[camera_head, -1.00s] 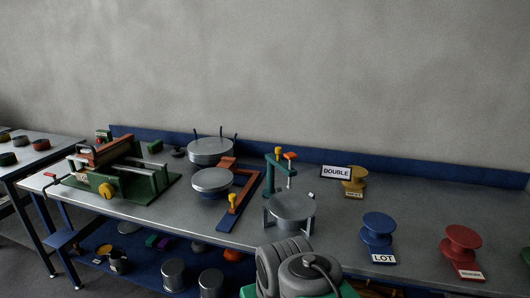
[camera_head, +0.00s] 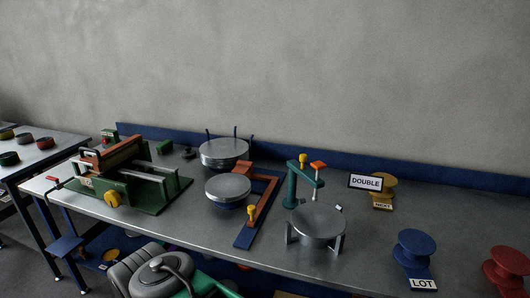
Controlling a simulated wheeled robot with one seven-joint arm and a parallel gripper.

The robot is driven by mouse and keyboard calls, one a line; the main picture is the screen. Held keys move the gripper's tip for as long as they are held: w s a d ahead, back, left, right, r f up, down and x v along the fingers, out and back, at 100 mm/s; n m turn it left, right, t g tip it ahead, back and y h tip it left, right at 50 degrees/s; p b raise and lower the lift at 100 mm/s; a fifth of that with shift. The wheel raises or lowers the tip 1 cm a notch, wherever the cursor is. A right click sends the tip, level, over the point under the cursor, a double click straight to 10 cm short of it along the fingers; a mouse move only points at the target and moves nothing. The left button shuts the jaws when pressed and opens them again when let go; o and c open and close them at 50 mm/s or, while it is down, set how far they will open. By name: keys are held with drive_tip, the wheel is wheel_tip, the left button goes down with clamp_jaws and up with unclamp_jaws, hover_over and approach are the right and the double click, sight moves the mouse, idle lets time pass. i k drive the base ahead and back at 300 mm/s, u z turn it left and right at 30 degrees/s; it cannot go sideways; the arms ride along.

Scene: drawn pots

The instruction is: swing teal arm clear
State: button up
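The teal arm (camera_head: 307,179) sits on an upright teal post (camera_head: 291,187) on the long grey bench. A yellow knob (camera_head: 303,159) tops the post and an orange knob (camera_head: 318,165) is at the arm's outer end. The arm points right and a little toward me. A thin rod under its outer end comes down at the back edge of a round grey plate (camera_head: 318,222) on legs; I cannot tell whether it touches. My gripper is not in view; only grey and green links of my arm show at the bottom left of centre.
Left of the teal post are an orange bracket (camera_head: 264,200) with a yellow knob and grey round pans (camera_head: 228,187). A green press (camera_head: 125,178) stands further left. The DOUBLE sign (camera_head: 366,181), a blue spool (camera_head: 415,248) and a red spool (camera_head: 508,268) are to the right.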

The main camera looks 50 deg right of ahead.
sight(300, 169)
drive_tip(key=i, duration=0.85)
drive_tip(key=z, duration=0.85)
drive_tip(key=i, duration=0.55)
drive_tip(key=z, duration=0.5)
